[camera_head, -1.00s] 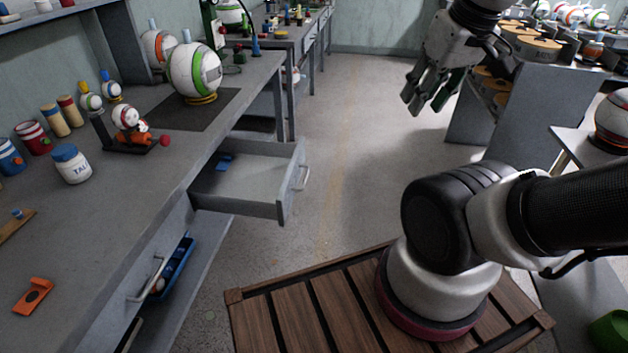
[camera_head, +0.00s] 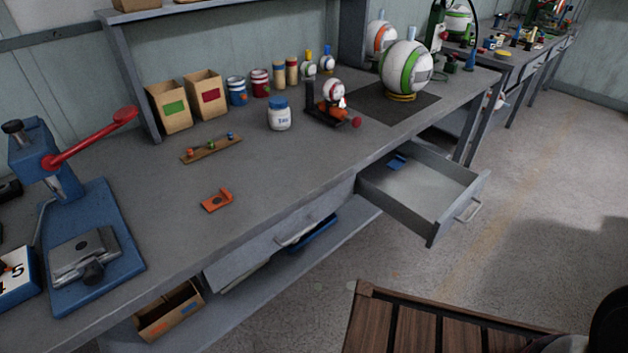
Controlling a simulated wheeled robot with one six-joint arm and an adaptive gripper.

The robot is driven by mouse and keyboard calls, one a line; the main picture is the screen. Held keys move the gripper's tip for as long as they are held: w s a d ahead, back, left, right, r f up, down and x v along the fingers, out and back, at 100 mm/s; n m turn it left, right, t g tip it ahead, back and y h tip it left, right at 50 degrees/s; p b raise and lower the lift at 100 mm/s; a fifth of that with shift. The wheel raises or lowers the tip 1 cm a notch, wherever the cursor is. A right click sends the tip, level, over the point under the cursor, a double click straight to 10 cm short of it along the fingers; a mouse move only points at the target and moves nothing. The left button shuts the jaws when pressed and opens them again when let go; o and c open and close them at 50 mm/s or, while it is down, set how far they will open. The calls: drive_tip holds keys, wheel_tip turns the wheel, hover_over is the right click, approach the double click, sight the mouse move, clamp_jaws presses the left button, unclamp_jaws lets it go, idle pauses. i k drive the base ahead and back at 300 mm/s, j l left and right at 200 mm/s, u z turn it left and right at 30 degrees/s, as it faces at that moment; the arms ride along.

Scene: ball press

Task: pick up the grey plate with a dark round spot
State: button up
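I cannot clearly make out a loose grey plate with a dark round spot. A small orange plate (camera_head: 217,200) with a dark round spot and a raised end lies on the grey workbench (camera_head: 290,185). A grey metal block (camera_head: 84,256) with a dark knob at its front sits on the base of the blue press (camera_head: 110,225) at the left. My gripper is out of view; only dark parts of my arm show at the right edge.
The press has a red lever (camera_head: 95,137). A white jar (camera_head: 279,116), a wooden strip with small balls (camera_head: 211,149) and cardboard boxes (camera_head: 168,108) stand on the bench. An open drawer (camera_head: 432,190) juts out, holding a small blue item (camera_head: 397,162). The bench front is mostly clear.

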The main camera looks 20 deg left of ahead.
sight(64, 258)
drive_tip(key=u, duration=2.45)
drive_tip(key=i+l+u, duration=0.1)
drive_tip(key=i, duration=0.2)
drive_tip(key=i+l, duration=0.25)
drive_tip(key=i+u, duration=0.05)
drive_tip(key=i, duration=0.05)
